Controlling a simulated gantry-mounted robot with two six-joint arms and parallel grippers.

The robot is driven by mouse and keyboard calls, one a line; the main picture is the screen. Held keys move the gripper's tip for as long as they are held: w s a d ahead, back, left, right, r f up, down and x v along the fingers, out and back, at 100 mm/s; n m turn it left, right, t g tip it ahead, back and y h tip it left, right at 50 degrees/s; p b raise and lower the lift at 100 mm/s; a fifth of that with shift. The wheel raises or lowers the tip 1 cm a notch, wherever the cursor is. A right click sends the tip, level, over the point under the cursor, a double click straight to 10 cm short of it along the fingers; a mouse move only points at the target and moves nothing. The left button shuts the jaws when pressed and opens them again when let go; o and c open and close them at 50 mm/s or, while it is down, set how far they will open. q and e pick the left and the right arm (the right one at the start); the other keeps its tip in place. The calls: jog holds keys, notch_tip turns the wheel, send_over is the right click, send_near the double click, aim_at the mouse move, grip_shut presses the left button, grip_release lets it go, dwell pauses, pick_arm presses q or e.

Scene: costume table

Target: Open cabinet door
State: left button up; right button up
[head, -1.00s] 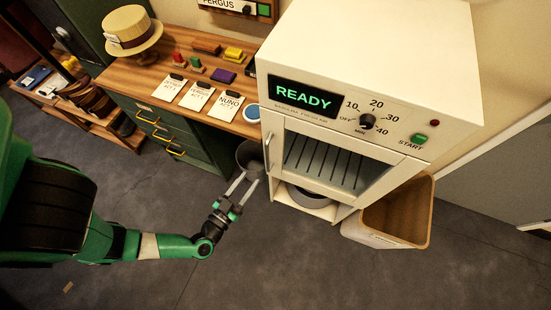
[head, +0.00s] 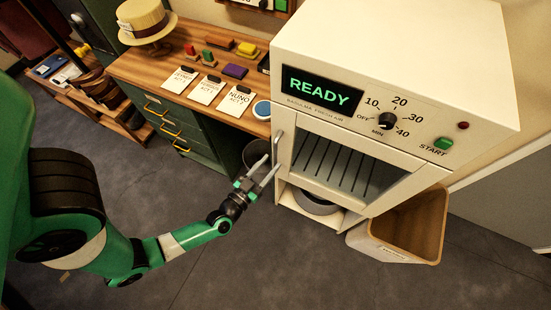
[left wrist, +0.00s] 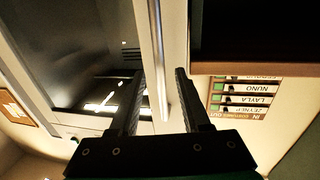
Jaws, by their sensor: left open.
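The cream cabinet (head: 395,50) has a door (head: 335,165) with a dark glass window, and the door looks shut. Its upright bar handle (head: 279,147) is at the door's left edge. My left gripper (head: 268,165) is open and empty, with its fingertips close to the handle's lower part. In the left wrist view, the handle (left wrist: 156,50) runs between the two open fingers (left wrist: 159,75) in the picture. I cannot tell whether a finger touches it. The door's glass (left wrist: 70,50) is to the left there. My right gripper is not in view.
A wooden desk (head: 130,68) with cards and a straw hat (head: 145,22) stands left of the cabinet. A dark bin (head: 255,152) is behind my left gripper. A tan bin (head: 415,225) stands at the cabinet's right. The floor (head: 265,265) in front is clear.

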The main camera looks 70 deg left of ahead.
aim_at(275, 157)
pick_arm(q)
jog(key=shift+b+x, duration=0.3)
jog(key=shift+x, duration=1.7)
grip_shut()
